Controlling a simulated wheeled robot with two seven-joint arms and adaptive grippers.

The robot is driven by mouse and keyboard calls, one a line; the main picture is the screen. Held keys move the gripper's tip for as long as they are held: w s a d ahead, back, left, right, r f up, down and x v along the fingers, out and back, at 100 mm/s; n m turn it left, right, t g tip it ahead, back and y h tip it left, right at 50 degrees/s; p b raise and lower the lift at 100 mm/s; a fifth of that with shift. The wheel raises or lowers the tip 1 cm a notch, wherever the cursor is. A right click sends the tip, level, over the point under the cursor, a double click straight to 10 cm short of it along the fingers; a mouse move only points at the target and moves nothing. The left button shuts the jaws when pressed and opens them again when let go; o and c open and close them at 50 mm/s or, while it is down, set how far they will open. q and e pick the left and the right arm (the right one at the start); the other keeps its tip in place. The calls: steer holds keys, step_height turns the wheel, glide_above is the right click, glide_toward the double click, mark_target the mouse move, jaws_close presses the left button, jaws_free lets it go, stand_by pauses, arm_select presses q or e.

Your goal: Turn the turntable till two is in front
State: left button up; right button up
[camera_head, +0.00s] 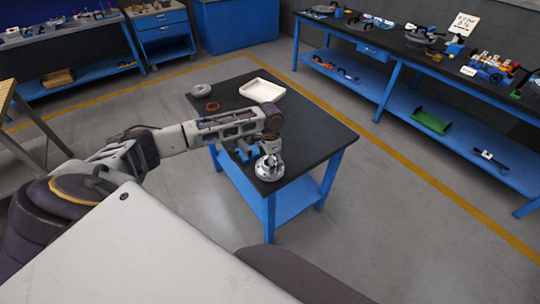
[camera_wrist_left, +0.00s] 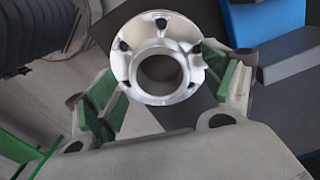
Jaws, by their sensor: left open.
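A silver flanged metal shell (camera_head: 268,169) sits near the front corner of the black-topped table in the head view. In the left wrist view the shell (camera_wrist_left: 129,70) faces the camera, with a round central bore and several dark holes in its flange. My left gripper (camera_head: 268,148) is right over the shell. In the wrist view its green-padded fingers (camera_wrist_left: 165,78) stand open on either side of the flange; I cannot tell whether they touch it. No turntable can be made out apart from the shell, and no number is readable. My right gripper is not in view.
The black-topped table (camera_head: 315,133) also carries a white tray (camera_head: 262,91), a grey ring (camera_head: 201,90) and an orange ring (camera_head: 212,106). A blue object (camera_head: 243,154) lies beside the shell, partly behind my arm. The table's right side is clear. Workbenches stand farther back.

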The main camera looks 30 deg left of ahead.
arm_select(q)
steer(key=shift+f, duration=0.5)
jaws_close()
stand_by(0.4)
